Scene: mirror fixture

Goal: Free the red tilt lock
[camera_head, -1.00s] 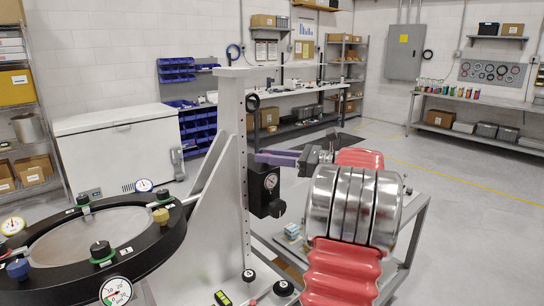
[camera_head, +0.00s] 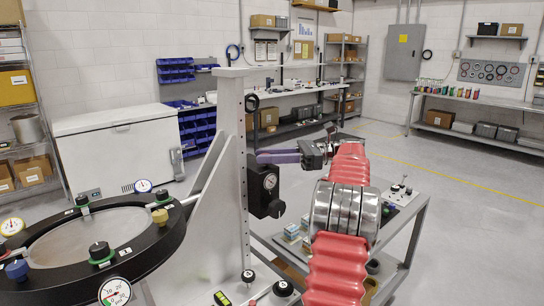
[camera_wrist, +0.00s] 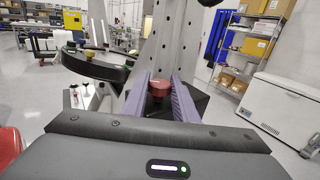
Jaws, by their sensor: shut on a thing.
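The red tilt lock (camera_wrist: 159,88) is a round red knob, seen in the wrist view between the two purple fingers of my gripper (camera_wrist: 160,92). The gripper is shut on it. In the head view my gripper (camera_head: 262,156) reaches in from the right to the fixture's grey upright post (camera_head: 232,140), just above a black block with a dial (camera_head: 268,182). The red knob itself does not show in the head view. The black mirror ring (camera_head: 128,272), with several knobs and dials, lies roughly level on the left; it also shows in the wrist view (camera_wrist: 92,66).
A grey cart (camera_head: 405,235) with small items stands behind my arm on the right. A white chest freezer (camera_head: 118,150) and shelves line the back left wall. A workbench (camera_head: 295,100) stands at the back. The floor on the right is clear.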

